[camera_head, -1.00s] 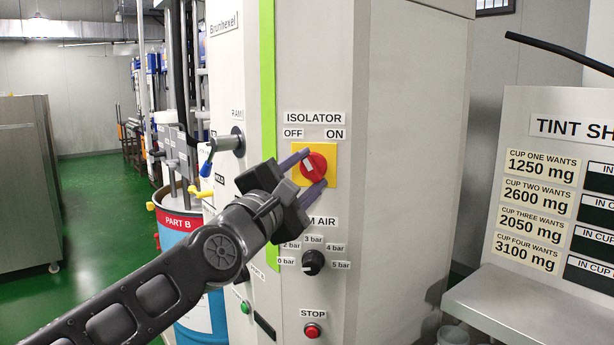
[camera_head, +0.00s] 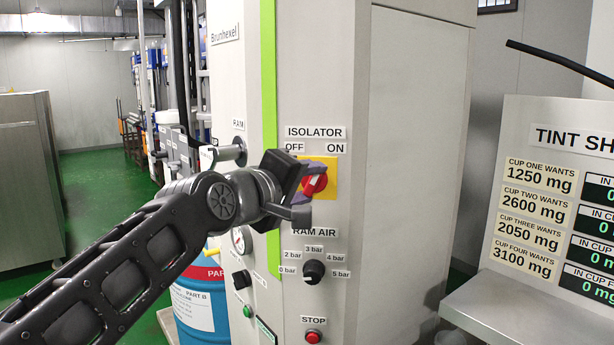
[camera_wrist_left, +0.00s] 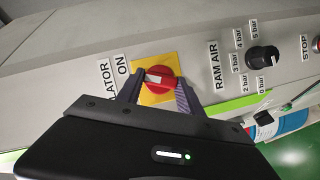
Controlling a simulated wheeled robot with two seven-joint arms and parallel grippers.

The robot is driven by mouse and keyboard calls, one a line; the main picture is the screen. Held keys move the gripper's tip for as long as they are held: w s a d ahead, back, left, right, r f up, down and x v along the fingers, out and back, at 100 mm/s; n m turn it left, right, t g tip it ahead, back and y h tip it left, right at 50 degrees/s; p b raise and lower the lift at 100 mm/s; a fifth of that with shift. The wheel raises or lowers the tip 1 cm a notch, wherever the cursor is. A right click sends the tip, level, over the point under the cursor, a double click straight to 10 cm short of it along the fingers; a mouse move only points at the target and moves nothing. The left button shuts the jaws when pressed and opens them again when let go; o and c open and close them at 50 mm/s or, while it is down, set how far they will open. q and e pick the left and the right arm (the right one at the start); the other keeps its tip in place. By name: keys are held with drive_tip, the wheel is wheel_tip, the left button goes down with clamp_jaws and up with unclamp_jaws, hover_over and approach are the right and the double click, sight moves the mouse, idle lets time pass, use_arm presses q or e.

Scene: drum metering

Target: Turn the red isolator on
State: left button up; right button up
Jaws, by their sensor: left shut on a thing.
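The red isolator (camera_head: 317,186) is a round red knob with a white mark, on a yellow plate (camera_head: 331,171) on the pale cabinet. The labels OFF and ON stand above it, and its white mark points up toward the ON side. My left gripper (camera_head: 304,192) is at the knob, coming in from the left, and partly hides it in the head view. In the left wrist view its two fingers (camera_wrist_left: 159,92) lie on either side of the red knob (camera_wrist_left: 161,83), shut on it. My right gripper is not in view.
Below are the black RAM AIR knob (camera_head: 314,271) and the red STOP button (camera_head: 313,337). The tint board (camera_head: 540,180) at right shows green digits above a grey shelf (camera_head: 540,310).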

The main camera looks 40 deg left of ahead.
use_arm(q)
drive_tip(key=m+g+p, duration=0.1)
drive_tip(key=m, duration=0.2)
drive_tip(key=shift+r+g+y, duration=0.1)
drive_tip(key=shift+g+y, duration=0.2)
drive_tip(key=shift+y, duration=0.1)
drive_tip(key=o, duration=1.4)
drive_tip(key=shift+b+v, duration=0.75)
drive_tip(key=shift+v, duration=3.15)
drive_tip(key=shift+d, duration=0.1)
